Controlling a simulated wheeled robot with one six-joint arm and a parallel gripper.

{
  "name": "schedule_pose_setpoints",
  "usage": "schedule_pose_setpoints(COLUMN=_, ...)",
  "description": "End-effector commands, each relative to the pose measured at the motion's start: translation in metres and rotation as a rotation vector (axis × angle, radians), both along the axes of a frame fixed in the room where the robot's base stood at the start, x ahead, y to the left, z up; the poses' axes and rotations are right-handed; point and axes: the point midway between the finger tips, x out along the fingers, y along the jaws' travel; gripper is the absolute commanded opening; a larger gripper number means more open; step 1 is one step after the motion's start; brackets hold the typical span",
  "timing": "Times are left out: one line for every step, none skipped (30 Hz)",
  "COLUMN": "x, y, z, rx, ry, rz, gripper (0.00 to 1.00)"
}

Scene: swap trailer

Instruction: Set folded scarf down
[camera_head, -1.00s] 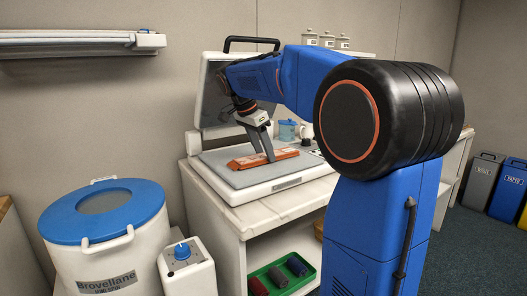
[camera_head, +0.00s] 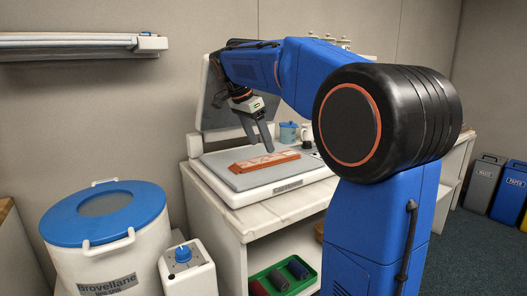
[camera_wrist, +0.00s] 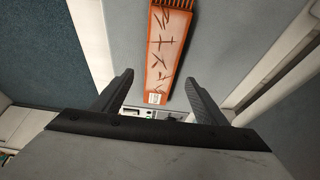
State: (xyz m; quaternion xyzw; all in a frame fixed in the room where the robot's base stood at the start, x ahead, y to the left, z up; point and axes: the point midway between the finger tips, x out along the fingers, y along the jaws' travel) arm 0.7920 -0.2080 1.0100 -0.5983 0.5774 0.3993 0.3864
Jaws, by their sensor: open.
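The folded scarf (camera_head: 264,163) is orange with pale markings and lies flat on the grey bed of a white press-like machine (camera_head: 236,199). In the wrist view the scarf (camera_wrist: 170,52) shows dark branch-like marks, a striped far end and a small pale tag at the near end. My gripper (camera_head: 261,149) is above the scarf, apart from it, with its fingers pointing down. In the wrist view my gripper (camera_wrist: 157,84) is open and empty, its two fingers spread to either side of the scarf's near end.
The machine's raised lid (camera_head: 220,105) stands behind the bed. A blue-lidded white drum (camera_head: 105,230) and a white canister (camera_head: 187,270) stand at left. A green tray (camera_head: 284,279) sits on the shelf below.

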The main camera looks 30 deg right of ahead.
Motion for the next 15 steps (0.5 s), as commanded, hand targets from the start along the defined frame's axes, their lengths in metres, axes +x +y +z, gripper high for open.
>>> schedule_pose_setpoints(x=0.001, y=0.004, z=0.01, rx=0.0, ry=-0.001, rz=0.002, gripper=0.67)
schedule_pose_setpoints(x=0.001, y=0.006, z=0.016, rx=0.0, ry=-0.003, rz=0.001, gripper=0.67)
schedule_pose_setpoints(x=0.0, y=0.009, z=0.022, rx=0.0, ry=-0.001, rz=0.0, gripper=0.67)
schedule_pose_setpoints(x=0.001, y=0.011, z=0.027, rx=0.0, ry=-0.002, rz=0.001, gripper=0.67)
schedule_pose_setpoints(x=0.001, y=0.013, z=0.032, rx=0.0, ry=-0.001, rz=0.002, gripper=0.67)
schedule_pose_setpoints(x=0.0, y=0.016, z=0.038, rx=0.0, ry=-0.001, rz=0.001, gripper=0.67)
schedule_pose_setpoints(x=0.0, y=0.018, z=0.042, rx=0.0, ry=-0.001, rz=0.002, gripper=0.67)
schedule_pose_setpoints(x=0.0, y=0.019, z=0.045, rx=0.0, ry=-0.001, rz=0.001, gripper=0.67)
schedule_pose_setpoints(x=0.0, y=0.021, z=0.049, rx=0.0, ry=0.0, rz=0.001, gripper=0.67)
schedule_pose_setpoints(x=0.0, y=0.022, z=0.052, rx=0.0, ry=-0.001, rz=0.0, gripper=0.67)
schedule_pose_setpoints(x=0.0, y=0.023, z=0.055, rx=0.0, ry=-0.001, rz=0.0, gripper=0.67)
schedule_pose_setpoints(x=0.0, y=0.024, z=0.057, rx=0.0, ry=0.0, rz=0.0, gripper=0.67)
schedule_pose_setpoints(x=-0.001, y=0.024, z=0.059, rx=0.0, ry=0.001, rz=0.0, gripper=0.67)
schedule_pose_setpoints(x=-0.001, y=0.025, z=0.06, rx=0.0, ry=0.001, rz=0.0, gripper=0.67)
schedule_pose_setpoints(x=-0.001, y=0.026, z=0.062, rx=0.0, ry=0.001, rz=0.0, gripper=0.67)
